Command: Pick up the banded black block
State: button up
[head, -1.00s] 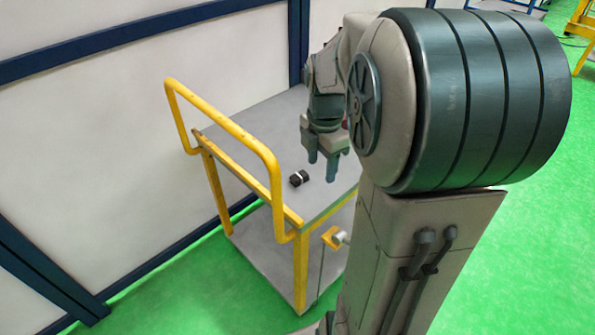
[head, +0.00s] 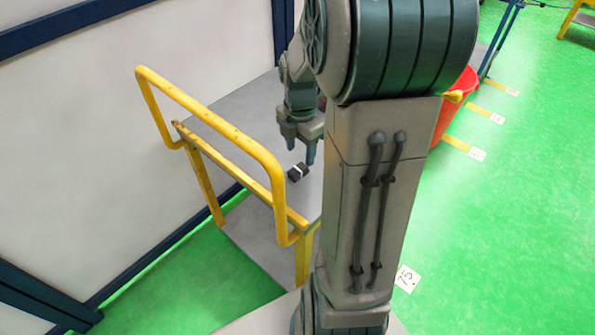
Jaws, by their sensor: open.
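The banded black block (head: 294,175) is a small dark block with a light band around it. It lies on the grey top of the cart (head: 230,110), near the yellow-railed end. My gripper (head: 301,157) points down with its two fingers apart and nothing between them. In the head view its fingertips are just above the block, and one finger comes close to the block's upper right. I cannot tell the exact height gap from this one view. My arm covers the right part of the cart top.
A yellow handrail (head: 215,130) rises at the cart's near left end. A white wall panel (head: 90,130) with blue frame bars stands to the left. A red bin (head: 456,103) is on the green floor behind my arm. The cart top left of the block is clear.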

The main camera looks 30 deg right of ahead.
aim_at(298, 168)
notch_tip(298, 168, down, 7)
jog(key=shift+w+a+r+b, duration=0.15)
jog(key=shift+r+b, duration=0.05)
jog(key=shift+b, duration=0.15)
jog(key=c, duration=1.1)
